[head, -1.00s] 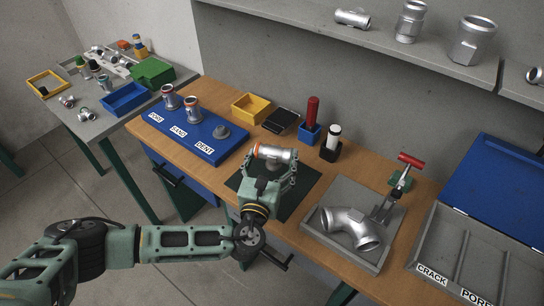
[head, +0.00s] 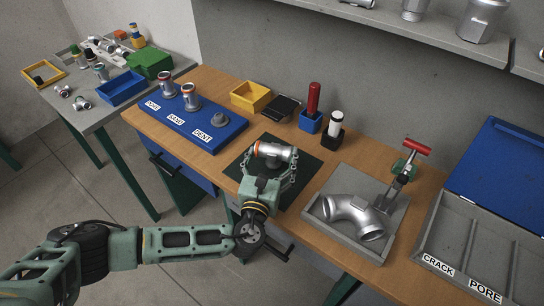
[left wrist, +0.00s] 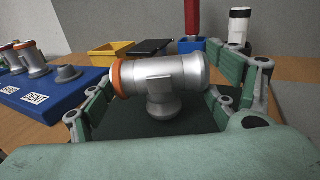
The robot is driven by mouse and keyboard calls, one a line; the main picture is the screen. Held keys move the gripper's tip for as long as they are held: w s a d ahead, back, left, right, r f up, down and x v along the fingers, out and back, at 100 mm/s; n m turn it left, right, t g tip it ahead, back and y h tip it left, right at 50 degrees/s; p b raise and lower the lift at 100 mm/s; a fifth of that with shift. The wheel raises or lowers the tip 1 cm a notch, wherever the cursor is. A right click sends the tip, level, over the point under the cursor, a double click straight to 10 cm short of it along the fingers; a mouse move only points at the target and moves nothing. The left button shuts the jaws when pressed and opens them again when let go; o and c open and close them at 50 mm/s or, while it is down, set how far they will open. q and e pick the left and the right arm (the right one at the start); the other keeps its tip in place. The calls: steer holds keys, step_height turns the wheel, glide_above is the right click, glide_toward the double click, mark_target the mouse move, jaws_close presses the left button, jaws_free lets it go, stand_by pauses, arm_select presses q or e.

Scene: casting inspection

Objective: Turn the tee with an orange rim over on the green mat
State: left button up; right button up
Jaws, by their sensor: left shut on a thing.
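The silver tee (head: 276,151) with an orange rim at its left end is between the fingers of my left gripper (head: 272,164), over the green mat (head: 309,166). In the left wrist view the tee (left wrist: 165,78) lies with its main tube level and its short branch pointing down to the mat (left wrist: 208,124). One finger is at the orange rim end, the other at the plain end. The gripper is shut on the tee. I cannot tell whether the branch touches the mat. My right gripper is not in view.
A blue board (head: 190,131) with two rimmed fittings and a grey piece stands left of the mat. A yellow bin (head: 250,97), a dark flat box and red and white-topped holders stand behind. A grey tray (head: 335,236) with a bent pipe and red-handled clamp is on the right.

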arm_select(q)
steer(key=shift+f+b, duration=0.3)
steer(key=shift+b, duration=0.05)
stand_by(0.3)
steer(key=o, duration=1.9)
steer(key=shift+o, duration=0.7)
steer(key=shift+f, duration=0.1)
steer(key=shift+f, duration=0.15)
steer(key=v, duration=1.2)
